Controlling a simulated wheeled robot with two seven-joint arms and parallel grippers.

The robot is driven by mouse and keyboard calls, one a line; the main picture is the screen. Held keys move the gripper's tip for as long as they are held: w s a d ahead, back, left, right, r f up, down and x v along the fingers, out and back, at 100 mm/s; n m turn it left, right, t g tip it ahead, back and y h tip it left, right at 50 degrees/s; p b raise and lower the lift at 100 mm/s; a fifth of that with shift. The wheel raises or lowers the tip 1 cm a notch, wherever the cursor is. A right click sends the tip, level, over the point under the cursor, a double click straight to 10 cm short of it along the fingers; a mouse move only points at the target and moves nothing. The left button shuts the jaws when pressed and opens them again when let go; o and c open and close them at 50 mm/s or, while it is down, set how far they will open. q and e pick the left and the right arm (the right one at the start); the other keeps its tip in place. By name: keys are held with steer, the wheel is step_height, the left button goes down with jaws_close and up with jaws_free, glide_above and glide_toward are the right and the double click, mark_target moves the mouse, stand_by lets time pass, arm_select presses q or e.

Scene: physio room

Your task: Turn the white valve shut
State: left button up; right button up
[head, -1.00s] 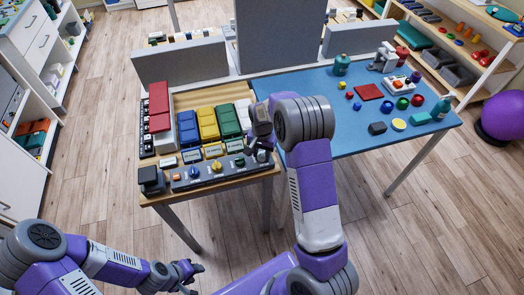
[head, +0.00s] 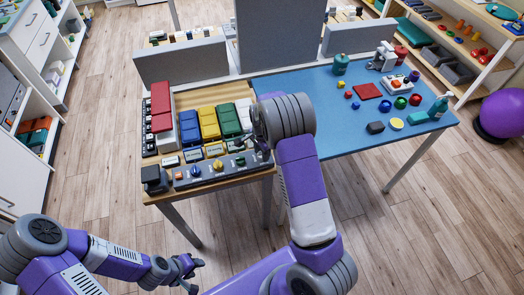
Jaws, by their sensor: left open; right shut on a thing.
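The grey control panel (head: 207,177) with small coloured knobs lies along the front edge of the wooden table section. My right gripper (head: 265,153) points down at the panel's right end. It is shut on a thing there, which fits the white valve. The valve itself is hidden behind my gripper and wrist, so its angle cannot be told. My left gripper (head: 192,275) is open and empty, low over the floor in front of the table.
Blue (head: 189,128), yellow (head: 209,123) and green (head: 229,120) bins stand behind the panel, with a red-topped stack (head: 161,105) at left. A black box (head: 154,179) adjoins the panel's left end. The blue mat (head: 345,125) at right holds balls and bottles.

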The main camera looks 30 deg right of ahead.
stand_by(0.3)
steer(key=o, duration=1.1)
steer(key=shift+c, duration=0.2)
step_height(320, 180, up, 8)
steer(key=shift+f+p, duration=0.2)
steer(key=shift+p, duration=0.4)
